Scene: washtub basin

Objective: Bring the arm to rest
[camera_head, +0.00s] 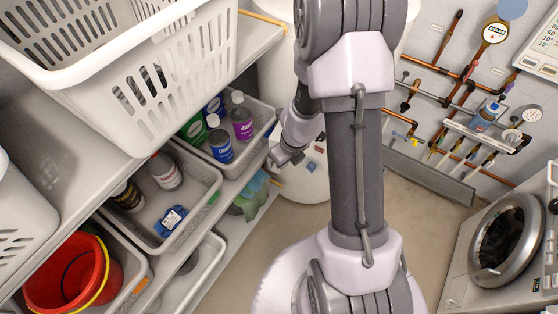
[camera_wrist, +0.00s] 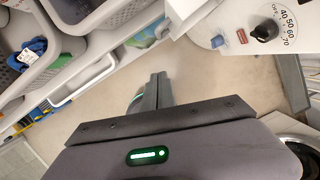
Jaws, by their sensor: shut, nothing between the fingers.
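My arm rises through the middle of the head view and bends back down behind its upper joint. My gripper (camera_head: 281,158) hangs beside the shelf edge, in front of a white rounded appliance (camera_head: 302,180). In the wrist view my gripper (camera_wrist: 157,88) has its two fingers together with nothing between them, above bare floor. The fingers look clear of the shelf trays and of the appliance. Part of the gripper is hidden behind my arm in the head view.
Left, a shelf holds a white laundry basket (camera_head: 190,85), a tray of bottles (camera_head: 262,112), another tray (camera_head: 207,178) with a blue item, and a red bucket (camera_head: 68,275). Right are wall pipes (camera_head: 440,70) and a front-loading washer (camera_head: 460,285). Floor (camera_head: 425,205) between is clear.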

